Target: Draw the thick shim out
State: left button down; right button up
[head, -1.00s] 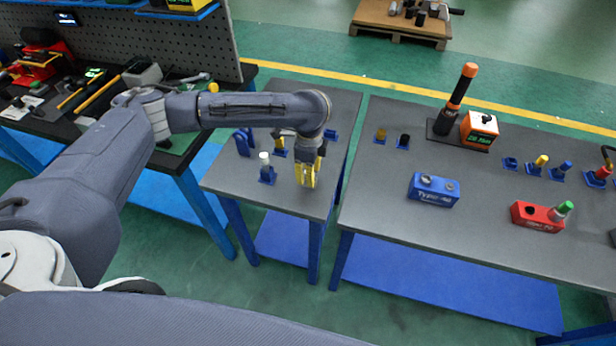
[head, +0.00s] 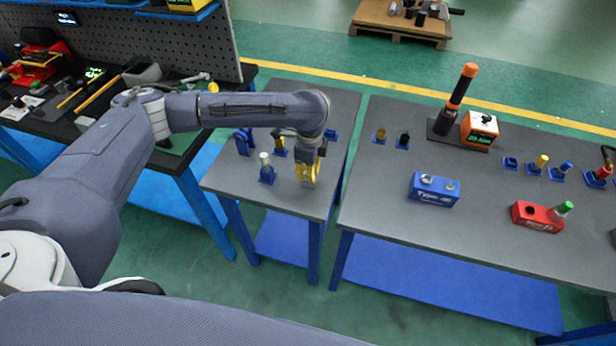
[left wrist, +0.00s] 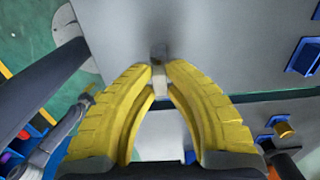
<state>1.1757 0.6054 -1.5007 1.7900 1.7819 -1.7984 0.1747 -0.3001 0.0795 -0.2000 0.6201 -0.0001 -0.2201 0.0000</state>
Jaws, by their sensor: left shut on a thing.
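My left gripper (head: 307,177) is low over the front right part of the small grey table (head: 235,182). In the left wrist view, its yellow fingers (left wrist: 159,76) are shut on a small pale grey piece, the thick shim (left wrist: 159,84). A darker grey end (left wrist: 158,53) shows just beyond the fingertips. The fingers hide most of the piece, and I cannot tell whether it still touches anything below. My right gripper is not in view.
On the small table, a white-topped peg in a blue holder (head: 267,175) stands left of my gripper, with more blue holders (head: 244,142) behind. A gap separates this table from the larger one, which bears a blue block (head: 434,190) and a red block (head: 537,217).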

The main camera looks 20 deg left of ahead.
pick_arm(q)
jog(key=shift+r, duration=0.15)
jog(key=shift+r, duration=2.95)
